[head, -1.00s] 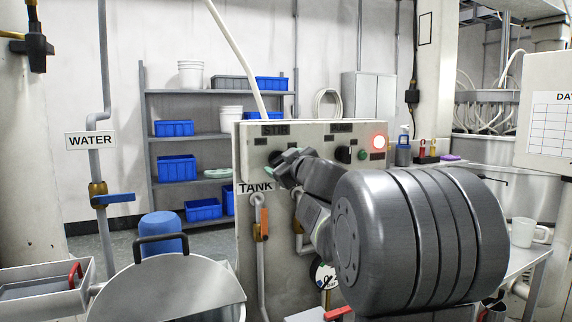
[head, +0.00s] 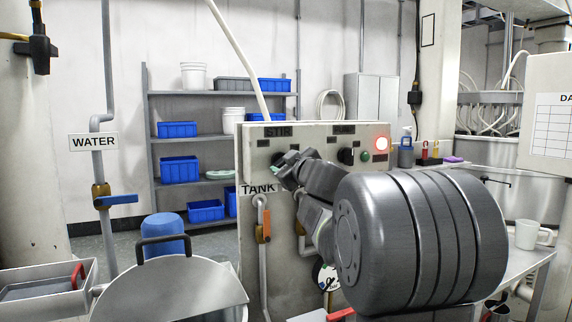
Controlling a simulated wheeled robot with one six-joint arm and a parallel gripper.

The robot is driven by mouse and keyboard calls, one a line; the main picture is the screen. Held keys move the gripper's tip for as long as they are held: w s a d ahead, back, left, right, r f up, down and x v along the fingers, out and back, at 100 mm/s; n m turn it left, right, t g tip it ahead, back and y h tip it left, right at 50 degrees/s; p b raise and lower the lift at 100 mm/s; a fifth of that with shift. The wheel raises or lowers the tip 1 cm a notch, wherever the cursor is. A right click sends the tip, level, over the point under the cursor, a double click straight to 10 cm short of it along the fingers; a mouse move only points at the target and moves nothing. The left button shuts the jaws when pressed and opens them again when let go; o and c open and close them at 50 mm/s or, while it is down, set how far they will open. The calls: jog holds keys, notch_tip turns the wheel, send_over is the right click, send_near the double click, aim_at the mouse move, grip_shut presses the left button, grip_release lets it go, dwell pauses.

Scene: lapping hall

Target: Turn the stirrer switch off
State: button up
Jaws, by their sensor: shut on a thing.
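A grey control panel (head: 320,185) stands in the middle of the head view. A label reading STIR (head: 278,132) is near its top left. My gripper (head: 281,166) is at the panel face just below that label, shut on the stirrer switch, which my gripper and arm mostly hide. I cannot tell the switch's position. A second black switch (head: 347,156) sits to the right, with a green button (head: 365,156) beside it and a lit red lamp (head: 382,143) above.
A TANK label and an orange-handled valve (head: 263,232) are below my gripper. A lidded steel pot (head: 170,285) stands at front left. A WATER pipe with a blue-handled valve (head: 118,199) is at left. A table with a white mug (head: 528,235) is at right.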

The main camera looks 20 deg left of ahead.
jog(key=n+b, duration=0.1)
jog(key=n, duration=1)
jog(key=shift+f, duration=0.1)
jog(key=shift+n, duration=0.3)
dwell(0.3)
jog(key=o, duration=1)
jog(key=shift+d, duration=0.1)
jog(key=p+v, duration=0.1)
jog(key=v, duration=1.2)
jog(key=shift+s+d, duration=0.25)
jog(key=shift+d, duration=0.05)
jog(key=shift+w+a, duration=0.1)
